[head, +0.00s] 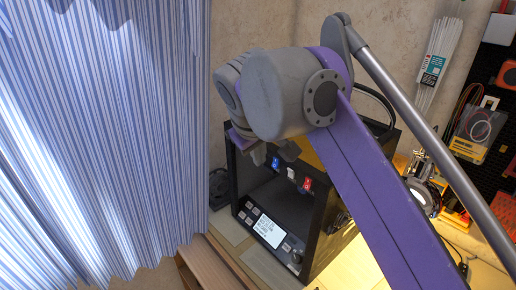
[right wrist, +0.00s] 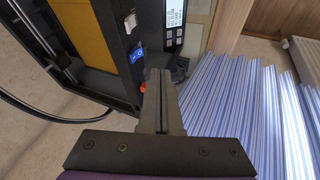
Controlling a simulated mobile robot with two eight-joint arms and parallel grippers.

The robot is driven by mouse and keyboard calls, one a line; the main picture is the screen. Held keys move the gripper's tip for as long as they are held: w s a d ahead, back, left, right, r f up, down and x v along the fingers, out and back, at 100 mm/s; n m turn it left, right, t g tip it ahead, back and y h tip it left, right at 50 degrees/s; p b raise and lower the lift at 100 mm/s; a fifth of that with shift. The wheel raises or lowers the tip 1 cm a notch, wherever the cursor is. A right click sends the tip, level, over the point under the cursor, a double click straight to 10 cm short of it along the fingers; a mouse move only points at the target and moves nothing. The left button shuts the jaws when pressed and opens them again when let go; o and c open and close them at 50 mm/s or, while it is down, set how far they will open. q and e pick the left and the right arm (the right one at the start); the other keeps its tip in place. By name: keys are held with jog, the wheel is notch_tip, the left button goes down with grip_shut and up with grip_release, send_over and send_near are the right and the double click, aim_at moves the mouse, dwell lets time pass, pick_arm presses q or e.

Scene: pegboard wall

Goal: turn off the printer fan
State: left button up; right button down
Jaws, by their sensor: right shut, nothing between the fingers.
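The printer (head: 322,228) is a black box-shaped machine with an open front and a lit control panel (head: 268,230). On its upper front edge sit a blue switch (head: 275,162), a small white part (head: 291,173) and a red switch (head: 307,184). The blue switch also shows in the right wrist view (right wrist: 138,55), with a small red-orange part (right wrist: 143,87) beside the fingers. Their labels are too small to read. My right gripper (head: 272,154) is shut and empty, close to the blue switch; its fingers (right wrist: 158,76) partly cover the edge. I cannot tell whether they touch it.
A striped curtain (head: 100,140) hangs left of the printer. A dark round object (head: 218,187), perhaps a fan, stands at the printer's left side. A wooden ledge (head: 212,262) lies in front. A lit lamp (head: 424,196) and pegboard tools are on the right.

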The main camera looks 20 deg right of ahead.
aim_at(275, 163)
jog(key=shift+w+d+f, duration=0.35)
jog(key=shift+d+f, duration=0.25)
jog(key=shift+d, duration=0.05)
jog(key=shift+w+d+f, duration=0.35)
jog(key=shift+d+f, duration=0.2)
jog(key=shift+d, duration=0.15)
jog(key=shift+w+d+f, duration=0.35)
jog(key=shift+d+f, duration=0.25)
jog(key=shift+d, duration=0.05)
